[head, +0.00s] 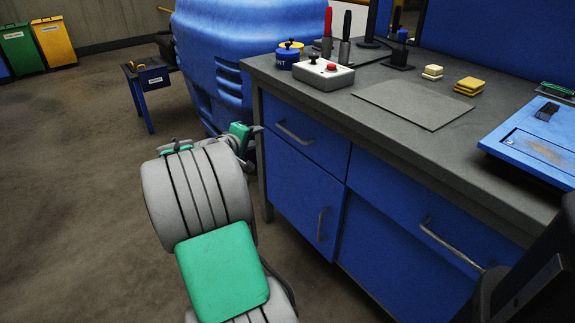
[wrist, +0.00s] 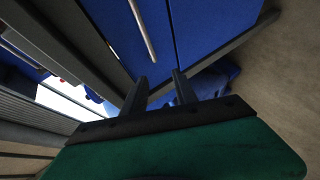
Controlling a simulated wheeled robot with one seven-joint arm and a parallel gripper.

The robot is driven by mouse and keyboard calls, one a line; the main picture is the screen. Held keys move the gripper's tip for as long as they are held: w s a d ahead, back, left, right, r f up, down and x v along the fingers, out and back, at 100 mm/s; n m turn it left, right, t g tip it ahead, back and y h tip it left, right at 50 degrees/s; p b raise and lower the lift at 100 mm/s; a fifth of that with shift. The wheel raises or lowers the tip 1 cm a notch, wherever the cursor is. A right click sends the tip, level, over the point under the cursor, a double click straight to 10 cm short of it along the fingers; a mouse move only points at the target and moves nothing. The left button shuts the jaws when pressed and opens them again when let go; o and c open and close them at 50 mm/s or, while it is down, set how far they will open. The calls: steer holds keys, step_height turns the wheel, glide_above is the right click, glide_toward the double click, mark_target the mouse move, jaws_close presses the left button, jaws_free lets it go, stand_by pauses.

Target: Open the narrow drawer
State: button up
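The narrow drawer (head: 306,141) is the small blue front at the upper left of the workbench, flush with the bench and shut. Its grey bar handle (head: 294,132) runs along the front. In the wrist view the drawer front (wrist: 112,22) shows at the top, with the handle (wrist: 142,30) beyond my fingers. My gripper (head: 253,144) is at the bench's left front corner, left of the handle and apart from it. In the wrist view my gripper (wrist: 158,80) has its two dark fingers apart with nothing held between them.
Below the drawer is a cupboard door (head: 300,190) with its own handle (head: 321,224). A wider drawer (head: 410,205) is to the right. The bench top (head: 325,97) carries a button box (head: 323,74) near its left end. Open floor (head: 80,200) lies to the left.

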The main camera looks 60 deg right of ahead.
steer(key=g+h+b, duration=0.2)
glide_toward(289, 133)
steer(key=d+f, duration=0.1)
steer(key=d, duration=0.5)
steer(key=d+b, duration=0.1)
steer(key=d, duration=0.1)
steer(key=d+f, duration=0.1)
steer(key=d, duration=0.1)
steer(key=shift+s+d+f+b, duration=0.1)
steer(key=shift+s+d+b, duration=0.2)
steer(key=shift+b, duration=0.1)
steer(key=shift+c, duration=0.2)
jaws_close()
